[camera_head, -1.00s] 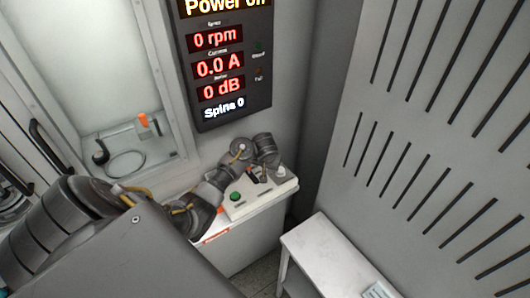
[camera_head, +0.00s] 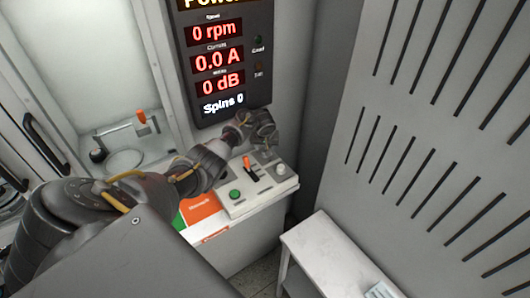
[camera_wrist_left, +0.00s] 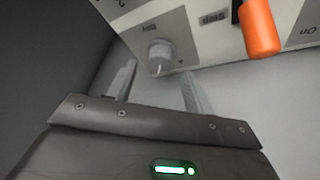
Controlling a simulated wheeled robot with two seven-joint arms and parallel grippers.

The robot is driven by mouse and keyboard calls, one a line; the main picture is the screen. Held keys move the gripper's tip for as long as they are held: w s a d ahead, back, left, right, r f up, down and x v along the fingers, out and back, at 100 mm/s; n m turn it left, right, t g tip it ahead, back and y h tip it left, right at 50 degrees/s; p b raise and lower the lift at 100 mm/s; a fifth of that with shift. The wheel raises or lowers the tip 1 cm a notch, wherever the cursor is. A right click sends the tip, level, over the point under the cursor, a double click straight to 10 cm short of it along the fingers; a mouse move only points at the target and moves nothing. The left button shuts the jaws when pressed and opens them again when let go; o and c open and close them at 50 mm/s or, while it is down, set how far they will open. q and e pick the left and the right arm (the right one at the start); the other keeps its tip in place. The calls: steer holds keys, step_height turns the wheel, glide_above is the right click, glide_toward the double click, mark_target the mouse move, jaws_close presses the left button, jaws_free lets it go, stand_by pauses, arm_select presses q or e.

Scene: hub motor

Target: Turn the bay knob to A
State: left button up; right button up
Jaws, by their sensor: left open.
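The bay knob (camera_head: 280,169) is a small pale round knob at the right end of the white control panel (camera_head: 236,206). In the left wrist view the knob (camera_wrist_left: 160,52) sits below an upside-down "Bay" label, with a light pointer mark toward my gripper. My left gripper (camera_head: 264,132) is above and behind the panel in the head view. In the left wrist view its open fingers (camera_wrist_left: 158,76) point at the knob, with one fingertip to each side of it in the picture. I cannot tell the remaining gap. Nothing is between the fingers. My right gripper is out of view.
An orange-tipped lever (camera_head: 247,163) stands close beside the knob, with a green button (camera_head: 235,194) farther left. The display (camera_head: 222,62) hangs on the wall behind. A white bench (camera_head: 330,250) stands at right. A glazed chamber (camera_head: 90,60) is at left.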

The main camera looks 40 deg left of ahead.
arm_select(q)
steer(key=shift+b+x, duration=0.5)
steer(key=shift+x, duration=1.2)
steer(key=c, duration=1)
